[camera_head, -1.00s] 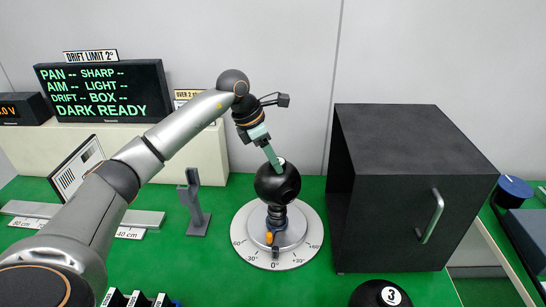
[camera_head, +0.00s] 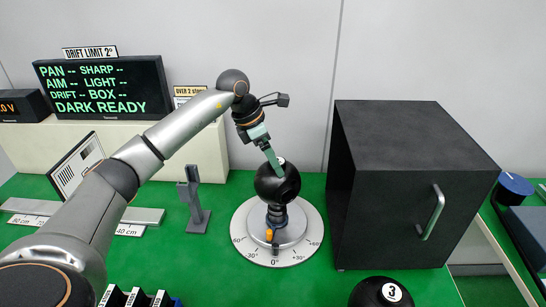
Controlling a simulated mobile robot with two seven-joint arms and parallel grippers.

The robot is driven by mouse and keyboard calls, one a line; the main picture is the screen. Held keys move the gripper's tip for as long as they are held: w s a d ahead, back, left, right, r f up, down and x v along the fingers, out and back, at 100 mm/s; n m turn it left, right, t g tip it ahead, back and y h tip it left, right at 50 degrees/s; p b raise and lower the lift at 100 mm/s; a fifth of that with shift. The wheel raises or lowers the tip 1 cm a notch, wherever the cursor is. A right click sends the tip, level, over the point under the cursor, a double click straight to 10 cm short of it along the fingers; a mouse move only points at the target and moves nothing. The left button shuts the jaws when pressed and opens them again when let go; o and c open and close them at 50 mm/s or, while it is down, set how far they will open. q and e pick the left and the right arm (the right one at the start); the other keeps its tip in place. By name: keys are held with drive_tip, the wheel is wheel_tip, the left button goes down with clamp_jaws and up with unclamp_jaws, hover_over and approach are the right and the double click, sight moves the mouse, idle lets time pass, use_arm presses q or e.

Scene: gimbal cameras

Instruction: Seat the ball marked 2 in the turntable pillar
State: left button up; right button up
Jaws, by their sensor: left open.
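A black ball (camera_head: 277,186) sits on top of the pillar (camera_head: 277,217) at the middle of the round turntable (camera_head: 292,254), which has a white degree scale. A small pale patch shows at the ball's top, but no number is readable on it. My left gripper (camera_head: 274,163) reaches down to the ball's top from the upper left, its greenish fingers at or touching the ball. It is open; the fingers overlap in this view, so the gap between them is hidden. Another black ball, marked 3 (camera_head: 375,294), lies at the bottom edge. My right gripper is out of view.
A large black box with a handle (camera_head: 386,208) stands close right of the turntable. A grey upright stand (camera_head: 194,202) is to the left, near a striped card (camera_head: 77,168) and a grey rail (camera_head: 143,216). A screen (camera_head: 104,90) reads DARK READY. Green table is clear in front of the turntable.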

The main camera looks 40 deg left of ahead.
use_arm(q)
drive_tip(key=v, duration=1.2)
drive_tip(key=shift+r+b, duration=0.3)
drive_tip(key=shift+b, duration=0.05)
